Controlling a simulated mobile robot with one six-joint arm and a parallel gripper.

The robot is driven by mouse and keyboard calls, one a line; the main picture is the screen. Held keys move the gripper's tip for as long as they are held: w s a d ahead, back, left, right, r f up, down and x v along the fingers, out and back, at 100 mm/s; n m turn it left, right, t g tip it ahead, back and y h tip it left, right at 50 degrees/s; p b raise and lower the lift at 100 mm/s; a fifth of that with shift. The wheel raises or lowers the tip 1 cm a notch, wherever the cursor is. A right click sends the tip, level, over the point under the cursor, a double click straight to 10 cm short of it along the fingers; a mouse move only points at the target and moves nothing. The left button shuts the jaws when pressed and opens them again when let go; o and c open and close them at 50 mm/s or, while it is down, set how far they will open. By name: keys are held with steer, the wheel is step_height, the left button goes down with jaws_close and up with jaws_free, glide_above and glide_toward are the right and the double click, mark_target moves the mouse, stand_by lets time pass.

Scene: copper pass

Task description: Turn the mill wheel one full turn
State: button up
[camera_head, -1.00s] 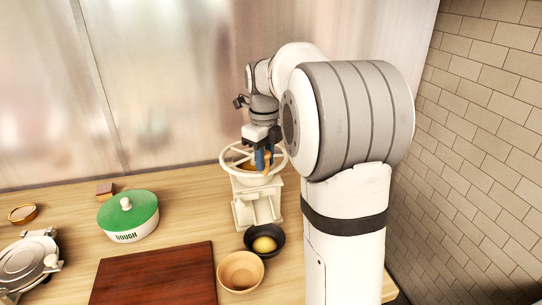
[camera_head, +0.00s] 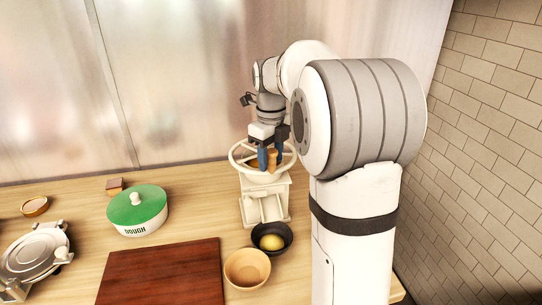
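The mill (camera_head: 265,208) is a cream stand near the back of the table, with a spoked wheel (camera_head: 235,158) lying flat on top. A short wooden handle (camera_head: 271,162) stands up from the wheel on its near side. My gripper (camera_head: 272,155) reaches down over the wheel from above. One blue finger is left of the handle and the other is to its right. The handle shows between them. I cannot tell whether the fingers press on it. My forearm and upper arm fill the right of the view.
A black bowl (camera_head: 285,232) with a yellow ball and an empty wooden bowl (camera_head: 247,283) stand in front of the mill. A brown board (camera_head: 165,275), a green-lidded dough pot (camera_head: 138,208) and a metal press (camera_head: 35,258) lie to the left. A brick wall is at right.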

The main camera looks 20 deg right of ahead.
step_height(320, 180, up, 8)
steer(key=shift+f, duration=0.1)
stand_by(0.5)
steer(key=shift+s+a+f+n, duration=0.1)
steer(key=shift+s+a+n, duration=0.15)
steer(key=shift+s+n, duration=0.35)
steer(key=s+a+f+n+t, duration=0.1)
steer(key=s+a+f+n, duration=0.1)
steer(key=s+f+n, duration=0.2)
steer(key=s+a+f+n+t, duration=0.1)
steer(key=s+a+f+n, duration=0.2)
steer(key=s+n, duration=0.8)
steer(key=s+a+f+n+t, duration=0.1)
steer(key=s+f+n, duration=0.4)
steer(key=n, duration=0.9)
steer(key=s+a, duration=0.1)
steer(key=s, duration=0.2)
steer(key=shift+a+f, duration=0.15)
steer(key=shift+f, duration=0.15)
